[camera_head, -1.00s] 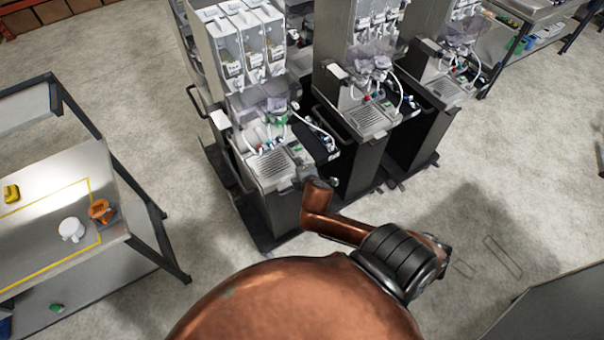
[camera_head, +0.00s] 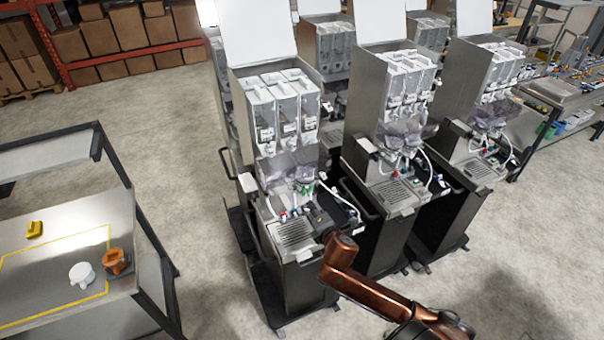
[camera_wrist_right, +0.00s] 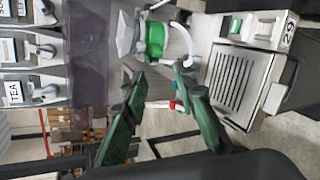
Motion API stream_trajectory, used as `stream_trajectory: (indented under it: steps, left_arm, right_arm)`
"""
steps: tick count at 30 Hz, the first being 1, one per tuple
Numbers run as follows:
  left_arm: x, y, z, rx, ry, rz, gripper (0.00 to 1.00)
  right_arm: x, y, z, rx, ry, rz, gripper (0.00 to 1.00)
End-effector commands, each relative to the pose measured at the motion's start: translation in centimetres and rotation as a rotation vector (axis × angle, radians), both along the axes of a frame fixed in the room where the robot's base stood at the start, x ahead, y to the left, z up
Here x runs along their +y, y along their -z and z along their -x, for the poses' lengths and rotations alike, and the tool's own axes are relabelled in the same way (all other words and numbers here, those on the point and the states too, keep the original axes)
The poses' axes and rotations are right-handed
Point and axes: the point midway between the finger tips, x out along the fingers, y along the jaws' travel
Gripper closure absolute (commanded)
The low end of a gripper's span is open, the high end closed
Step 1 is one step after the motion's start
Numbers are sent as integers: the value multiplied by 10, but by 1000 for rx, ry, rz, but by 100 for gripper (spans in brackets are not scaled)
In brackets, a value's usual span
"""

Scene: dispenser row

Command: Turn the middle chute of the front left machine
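The front left machine (camera_head: 282,170) stands in the middle of the head view, with three clear canisters in a row on its upper front. The middle canister (camera_head: 288,115) has a grey chute (camera_wrist_right: 46,50) below its label, seen sideways at the left of the right wrist view. The chute beside the TEA label (camera_wrist_right: 45,92) is lower in that view. My right gripper (camera_wrist_right: 158,80) is open and empty, its dark green fingers apart. It is in front of the lower machine, near a green-banded part (camera_wrist_right: 156,40) and apart from the middle chute. My left gripper is out of view.
The drip tray (camera_wrist_right: 232,80) and hoses lie near my right gripper. Two similar machines (camera_head: 390,130) stand to the right. Floor between is clear.

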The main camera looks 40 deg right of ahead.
Motion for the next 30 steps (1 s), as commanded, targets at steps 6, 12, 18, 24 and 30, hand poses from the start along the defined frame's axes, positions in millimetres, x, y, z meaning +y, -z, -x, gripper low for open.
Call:
stream_trajectory:
  steps: [6,12,18,24,30]
  left_arm:
    - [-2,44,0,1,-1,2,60]
    - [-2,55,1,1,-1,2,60]
    - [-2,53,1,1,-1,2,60]
    - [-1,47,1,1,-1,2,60]
    - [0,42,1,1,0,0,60]
  right_arm:
    - [-20,-90,-67,-78,-247,566,74]
    - [-23,-141,-85,-109,-317,846,74]
    - [-26,-154,-96,-113,-326,905,74]
    - [-33,-155,-126,-112,-325,901,74]
    - [-39,-154,-152,-112,-325,902,74]
